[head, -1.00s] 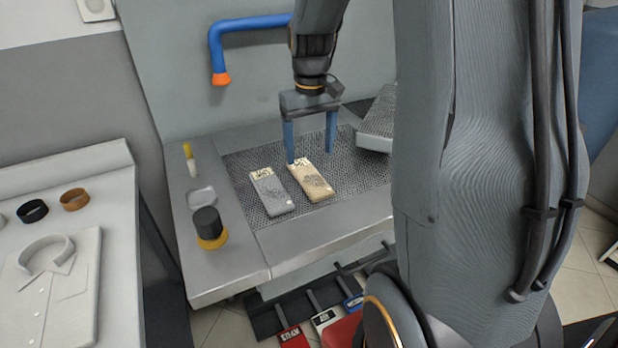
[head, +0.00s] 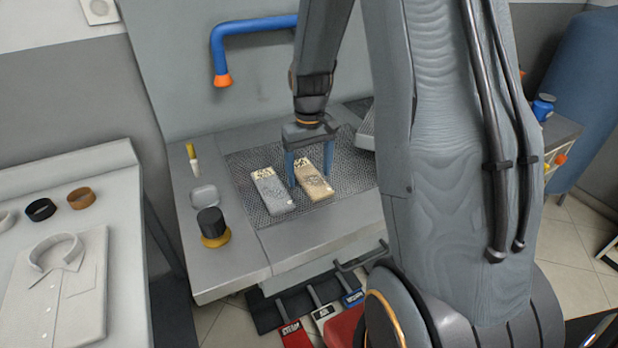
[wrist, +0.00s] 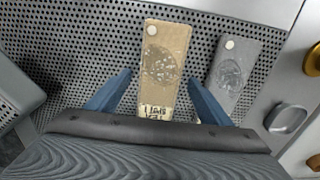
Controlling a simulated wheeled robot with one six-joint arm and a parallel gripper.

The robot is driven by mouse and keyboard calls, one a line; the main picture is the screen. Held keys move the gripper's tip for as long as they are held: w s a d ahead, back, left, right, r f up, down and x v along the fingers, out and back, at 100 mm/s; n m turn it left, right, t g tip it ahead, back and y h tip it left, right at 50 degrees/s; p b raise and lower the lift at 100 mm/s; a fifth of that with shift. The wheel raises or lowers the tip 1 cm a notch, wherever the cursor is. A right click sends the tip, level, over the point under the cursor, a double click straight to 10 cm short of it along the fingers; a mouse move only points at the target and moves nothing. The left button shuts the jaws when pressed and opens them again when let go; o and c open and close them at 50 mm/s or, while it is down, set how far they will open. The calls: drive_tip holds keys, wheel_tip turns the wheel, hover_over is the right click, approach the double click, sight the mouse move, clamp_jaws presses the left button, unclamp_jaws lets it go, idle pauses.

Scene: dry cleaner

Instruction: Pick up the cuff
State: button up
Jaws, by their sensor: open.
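Two flat cuff-like pieces lie side by side on the perforated bed: a tan piece (head: 314,184) with a dark round stain and pale label, and a grey piece (head: 271,193) to its left. In the wrist view, the tan piece (wrist: 165,60) lies between the two fingers and the grey piece (wrist: 232,72) lies outside them, to the right. My gripper (head: 309,178) is open over the tan piece, one finger on each side. It also shows in the wrist view (wrist: 160,78). I cannot tell whether the fingertips touch the bed.
A black-topped yellow jar (head: 211,226), a clear dish (head: 204,196) and a yellow-white stick (head: 193,160) stand on the bed's left ledge. A blue pipe (head: 255,25) hangs behind. A folded shirt (head: 55,285) and rings, one black (head: 41,209), lie on the left table.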

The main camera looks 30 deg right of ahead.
drive_tip(key=c, duration=1.1)
drive_tip(key=shift+r, duration=0.1)
